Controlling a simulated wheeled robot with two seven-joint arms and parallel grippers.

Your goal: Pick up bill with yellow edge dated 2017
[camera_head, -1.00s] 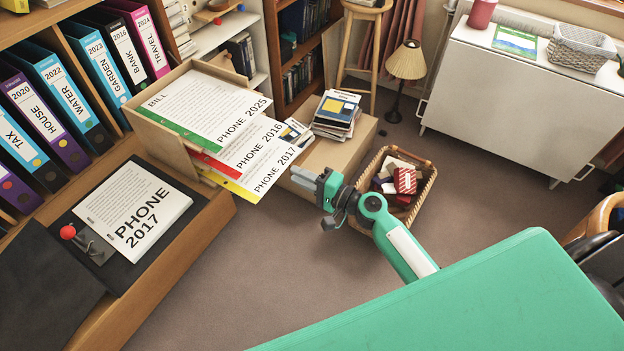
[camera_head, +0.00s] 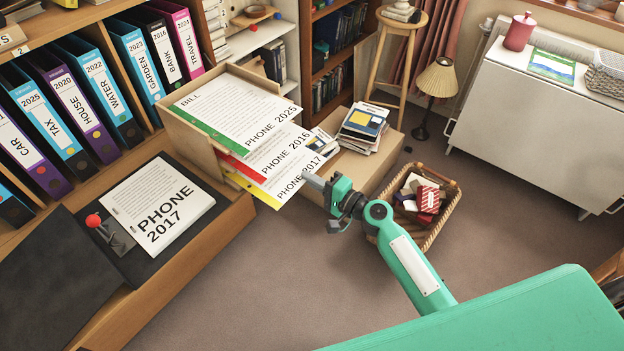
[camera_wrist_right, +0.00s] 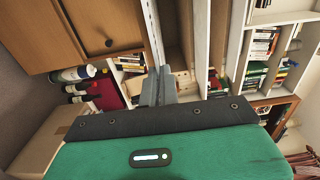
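The bill with the yellow edge (camera_head: 267,194), dated 2017, lies lowest of the bills fanned out of the wooden letter tray (camera_head: 192,140), sticking out toward the front right. The red-edged 2016 bill (camera_head: 268,156) and the green-edged 2025 bill (camera_head: 236,112) lie above it. My right gripper (camera_head: 309,180) is at the right corner of the 2017 bill, overlapping its edge. In the wrist view its fingers (camera_wrist_right: 158,84) look close together, with a thin pale edge running up from their tips. My left gripper is out of view.
A PHONE 2017 sheet (camera_head: 158,205) lies on a dark pad on the desk at left. Binders (camera_head: 92,85) line the shelf. A cardboard box (camera_head: 372,165) with books (camera_head: 362,125) stands behind my gripper; a wicker basket (camera_head: 438,222) is to its right. The carpet in front is open.

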